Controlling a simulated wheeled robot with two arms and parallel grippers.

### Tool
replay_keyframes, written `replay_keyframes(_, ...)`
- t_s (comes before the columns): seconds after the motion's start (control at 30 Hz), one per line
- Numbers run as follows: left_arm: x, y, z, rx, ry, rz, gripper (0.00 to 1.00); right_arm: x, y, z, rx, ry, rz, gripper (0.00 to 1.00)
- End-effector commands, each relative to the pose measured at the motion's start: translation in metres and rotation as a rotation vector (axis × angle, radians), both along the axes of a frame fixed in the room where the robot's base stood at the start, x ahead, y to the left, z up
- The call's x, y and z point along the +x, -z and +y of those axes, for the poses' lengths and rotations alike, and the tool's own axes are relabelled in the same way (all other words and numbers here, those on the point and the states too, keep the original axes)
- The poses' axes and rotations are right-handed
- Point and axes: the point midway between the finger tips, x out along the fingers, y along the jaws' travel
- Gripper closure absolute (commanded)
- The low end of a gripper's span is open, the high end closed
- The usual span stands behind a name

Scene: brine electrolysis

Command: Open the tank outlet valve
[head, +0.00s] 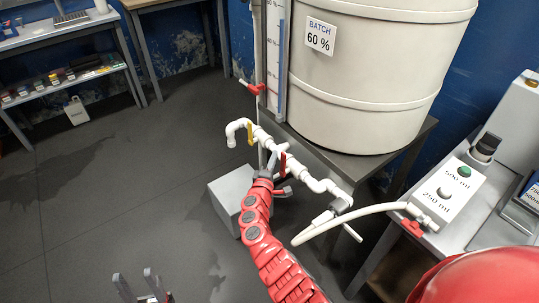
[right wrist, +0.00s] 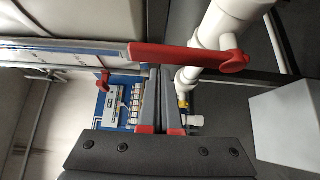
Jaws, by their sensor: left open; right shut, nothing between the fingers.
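White pipework (head: 318,184) runs below the tank (head: 365,85). A red valve handle (head: 283,160) sits on it, close to my right gripper (head: 271,165). In the right wrist view a long red lever (right wrist: 185,57) lies crosswise on a white pipe, pivoting at its right end. The shut, empty fingers of my right gripper (right wrist: 160,72) point at the lever's lower edge; I cannot tell whether they touch it. A yellow handle (head: 250,134) and another red handle (head: 252,88) are farther left on the pipes. My left gripper (head: 142,284) is open and empty, low over the floor.
A pale box (head: 232,197) stands on the floor beneath the pipes. A white hose (head: 345,219) leads right to a red-handled tap (head: 411,228) beside a button panel (head: 447,192). Shelving (head: 65,84) stands at the far left.

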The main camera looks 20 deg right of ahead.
Motion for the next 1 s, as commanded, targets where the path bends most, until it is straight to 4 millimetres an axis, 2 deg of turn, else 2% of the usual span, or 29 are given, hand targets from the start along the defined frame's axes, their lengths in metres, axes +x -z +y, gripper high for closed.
replay_keyframes(0.03,0.0,-0.006,0.0,0.0,0.0,0.0,0.5,-0.004,-0.002,-0.002,-0.002,0.0,0.001,1.0)
replay_keyframes(0.2,0.0,-0.011,0.0,0.0,0.0,0.0,0.5,-0.013,-0.001,-0.005,0.0,0.0,0.0,1.0)
replay_keyframes(0.6,0.0,-0.01,0.0,0.0,0.0,0.0,0.5,-0.015,0.001,-0.005,0.001,0.0,-0.001,1.0)
replay_keyframes(0.77,0.0,-0.002,0.0,0.0,0.0,0.0,0.5,-0.016,0.004,-0.006,0.005,0.0,-0.013,1.0)
replay_keyframes(0.87,0.0,0.009,0.0,0.0,0.0,0.0,0.5,-0.017,0.006,-0.007,0.012,0.0,-0.036,1.0)
replay_keyframes(1.0,0.0,0.015,0.0,0.0,0.0,0.0,0.5,-0.019,0.003,-0.007,0.022,-0.001,-0.059,1.0)
